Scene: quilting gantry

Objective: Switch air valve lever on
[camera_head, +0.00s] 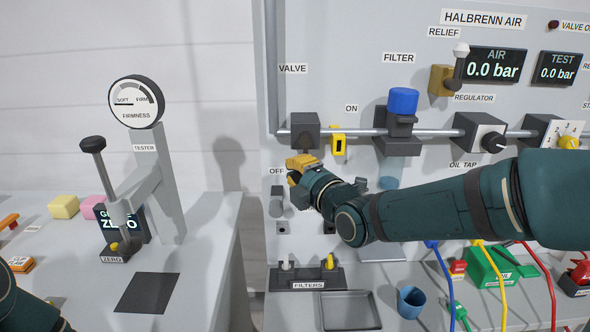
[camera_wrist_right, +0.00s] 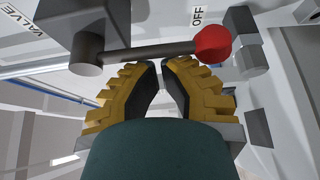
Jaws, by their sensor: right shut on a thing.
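The air valve (camera_head: 304,130) is a dark block on the pipe under the VALVE label. In the head view its lever hangs down beside the OFF label (camera_head: 277,171) and is mostly hidden by my right gripper (camera_head: 302,163). In the right wrist view the lever's metal rod (camera_wrist_right: 145,52) runs from the valve block (camera_wrist_right: 75,22) to a red knob (camera_wrist_right: 212,43) near OFF. My right gripper's yellow fingers (camera_wrist_right: 163,66) are shut at the rod, between hub and knob. My left gripper is not in view; only part of my left arm shows at lower left.
The ON label (camera_head: 351,108) is right of the valve, above a yellow tag-like part (camera_head: 339,144) on the panel. A blue-topped filter (camera_head: 402,102) is further right. The AIR display (camera_head: 492,65) reads 0.0 bar. A firmness tester (camera_head: 162,185) stands left.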

